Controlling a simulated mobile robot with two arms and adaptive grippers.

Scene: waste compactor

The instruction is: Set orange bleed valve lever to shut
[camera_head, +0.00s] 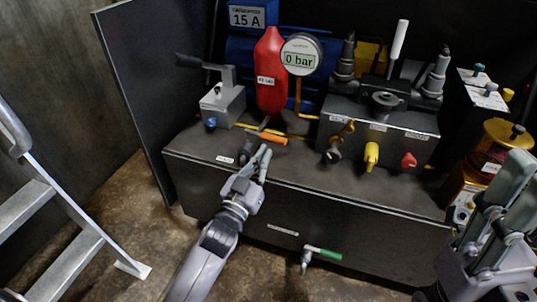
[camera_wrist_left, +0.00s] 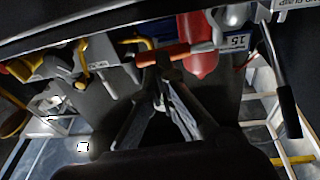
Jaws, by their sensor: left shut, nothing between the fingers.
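The orange bleed valve lever (camera_head: 271,138) sits on the bench top in front of the red cylinder, pointing to the right and slightly down in the head view. In the left wrist view the lever (camera_wrist_left: 175,53) lies crosswise just beyond my fingertips. My left gripper (camera_head: 258,158) is shut and empty, just in front of and below the lever. Its fingers (camera_wrist_left: 160,78) converge near the lever; whether they touch it I cannot tell. The valve body under the lever is partly hidden. My right gripper (camera_head: 503,190) is at the lower right, away from the lever; its opening is unclear.
A red cylinder (camera_head: 270,78) and a 0 bar gauge (camera_head: 301,55) stand behind the lever. A valve block (camera_head: 380,115) with yellow and red knobs is to the right. A grey box with a black-handled lever (camera_head: 222,100) is to the left. A green-handled valve (camera_head: 322,253) is low in front.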

